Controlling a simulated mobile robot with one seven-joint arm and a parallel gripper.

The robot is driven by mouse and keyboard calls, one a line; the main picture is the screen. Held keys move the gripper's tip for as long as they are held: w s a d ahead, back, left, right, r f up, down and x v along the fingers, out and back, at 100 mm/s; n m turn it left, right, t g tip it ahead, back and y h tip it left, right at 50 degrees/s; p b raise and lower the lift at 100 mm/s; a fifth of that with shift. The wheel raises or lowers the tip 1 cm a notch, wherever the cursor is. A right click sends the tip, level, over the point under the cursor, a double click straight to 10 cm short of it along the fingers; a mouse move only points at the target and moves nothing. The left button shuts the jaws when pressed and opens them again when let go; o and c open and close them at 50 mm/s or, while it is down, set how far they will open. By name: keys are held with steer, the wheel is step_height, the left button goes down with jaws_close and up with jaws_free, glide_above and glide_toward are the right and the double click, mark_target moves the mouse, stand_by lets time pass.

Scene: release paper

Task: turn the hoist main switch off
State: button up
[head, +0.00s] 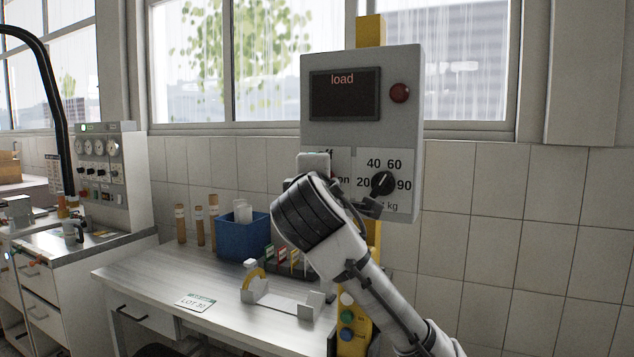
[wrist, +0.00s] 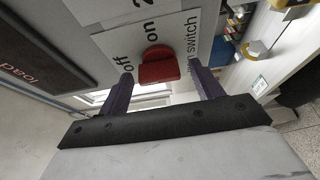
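The hoist control box (head: 350,130) is a grey box on a yellow post in the head view. Its main switch (wrist: 158,68) is a red handle on a white plate (wrist: 185,35) marked off, on and switch. In the wrist view my gripper (wrist: 160,70) is open, with one dark finger on each side of the red handle. I see gaps between the fingers and the handle; contact cannot be told. Which mark the handle points to is unclear. In the head view my wrist hides the switch and most of its plate.
A weight dial (head: 383,184) sits on the box right of the switch. Above are a load display (head: 345,94) and a red lamp (head: 400,92). Below is a bench (head: 150,270) with a blue bin (head: 228,236).

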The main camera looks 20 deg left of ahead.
steer(key=b+v, duration=0.4)
steer(key=v, duration=0.9)
steer(key=shift+s, duration=0.4)
steer(key=shift+d, duration=0.15)
